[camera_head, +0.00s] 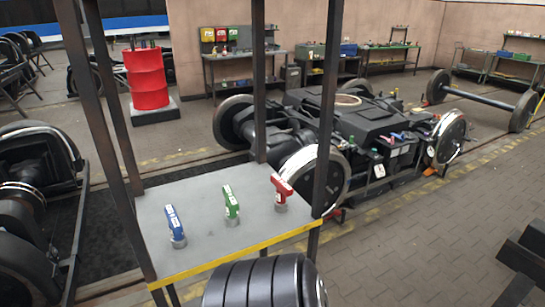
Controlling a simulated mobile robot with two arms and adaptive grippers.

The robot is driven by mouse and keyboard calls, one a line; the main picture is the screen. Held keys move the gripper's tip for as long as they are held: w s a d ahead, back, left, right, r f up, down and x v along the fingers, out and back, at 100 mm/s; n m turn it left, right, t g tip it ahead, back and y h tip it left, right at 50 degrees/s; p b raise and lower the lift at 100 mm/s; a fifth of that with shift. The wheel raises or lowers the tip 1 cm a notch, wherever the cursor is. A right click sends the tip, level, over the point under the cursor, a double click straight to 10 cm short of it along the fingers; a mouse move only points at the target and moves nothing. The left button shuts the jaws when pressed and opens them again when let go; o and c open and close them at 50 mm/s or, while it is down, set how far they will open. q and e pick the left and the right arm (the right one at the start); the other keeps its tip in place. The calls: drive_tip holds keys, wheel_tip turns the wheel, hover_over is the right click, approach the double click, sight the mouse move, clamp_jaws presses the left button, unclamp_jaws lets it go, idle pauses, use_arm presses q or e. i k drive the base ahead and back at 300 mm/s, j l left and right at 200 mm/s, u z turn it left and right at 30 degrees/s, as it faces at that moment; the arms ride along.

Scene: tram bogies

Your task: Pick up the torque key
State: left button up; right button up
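Three tool-like keys stand upright on a grey table (160,255) with a yellow front edge: one with a blue handle (174,222), one with a green handle (231,203) and one with a red handle (282,188). Each has a grey metal base. They stand apart, blue at the left and nearest, red at the right and farthest. I cannot tell which of them is the torque key. Neither of my grippers can be made out in the head view.
Dark upright posts (328,110) frame the table. A black ribbed cylinder (265,283) is in front of it. A bogie (345,120) stands behind, and wheels and machinery (35,160) are at left. A red drum (146,78) stands farther back. Paved floor (420,240) is open at right.

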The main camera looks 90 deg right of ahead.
sight(284, 190)
drive_tip(key=z, duration=2.85)
